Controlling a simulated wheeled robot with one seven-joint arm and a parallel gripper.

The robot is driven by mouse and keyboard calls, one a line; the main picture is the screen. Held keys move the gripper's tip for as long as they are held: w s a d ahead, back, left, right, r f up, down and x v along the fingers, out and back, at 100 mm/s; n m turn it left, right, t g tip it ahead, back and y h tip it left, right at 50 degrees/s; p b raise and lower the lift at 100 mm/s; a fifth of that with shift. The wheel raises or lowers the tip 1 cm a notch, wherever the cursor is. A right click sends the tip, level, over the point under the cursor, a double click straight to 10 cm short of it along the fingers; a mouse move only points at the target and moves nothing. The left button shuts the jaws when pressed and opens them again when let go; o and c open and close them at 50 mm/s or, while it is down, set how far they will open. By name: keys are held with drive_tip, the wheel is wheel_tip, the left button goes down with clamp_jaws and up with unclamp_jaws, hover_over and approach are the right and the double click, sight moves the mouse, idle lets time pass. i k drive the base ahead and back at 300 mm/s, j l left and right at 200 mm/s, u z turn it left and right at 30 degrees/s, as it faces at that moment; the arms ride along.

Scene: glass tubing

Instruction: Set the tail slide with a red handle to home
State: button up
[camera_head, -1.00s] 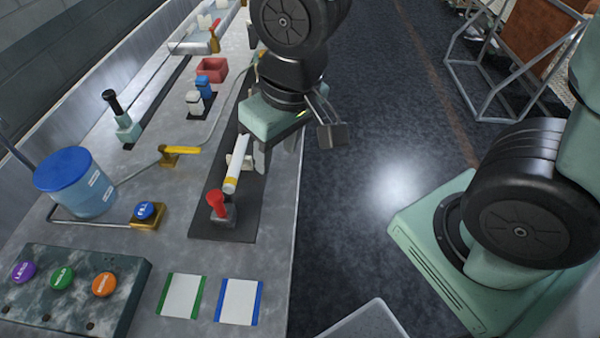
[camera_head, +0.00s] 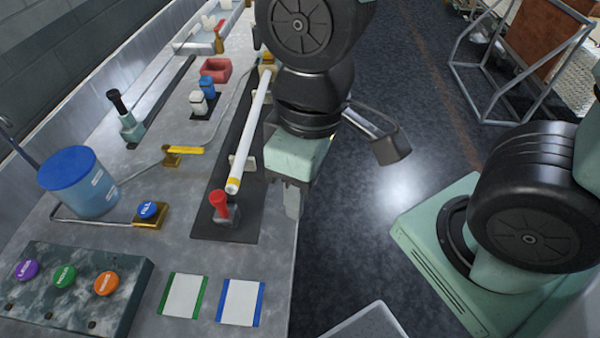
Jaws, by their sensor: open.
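The tail slide is a small grey block (camera_head: 227,220) with an upright red handle (camera_head: 220,203), at the near end of a dark strip (camera_head: 218,233) on the bench. A white glass tube (camera_head: 256,118) with yellow bands lies above the strip on pale supports (camera_head: 240,163). Its near end is just beyond the red handle; I cannot tell whether it touches the slide. My gripper (camera_head: 287,207) is open and empty, pointing down at the bench's right edge. It is right of the tube and the red handle, apart from both. Its fingers partly overlap each other in this view.
Left of the strip are a yellow lever (camera_head: 184,150), a blue button (camera_head: 149,210) and a blue-lidded tub (camera_head: 78,182). A button panel (camera_head: 85,300) and two bordered pads (camera_head: 184,295) are nearer. A black-handled slide (camera_head: 124,112) stands farther back.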

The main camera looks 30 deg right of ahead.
sight(226, 216)
drive_tip(key=k+l+u, duration=0.2)
drive_tip(key=u, duration=0.15)
drive_tip(key=k+u, duration=0.35)
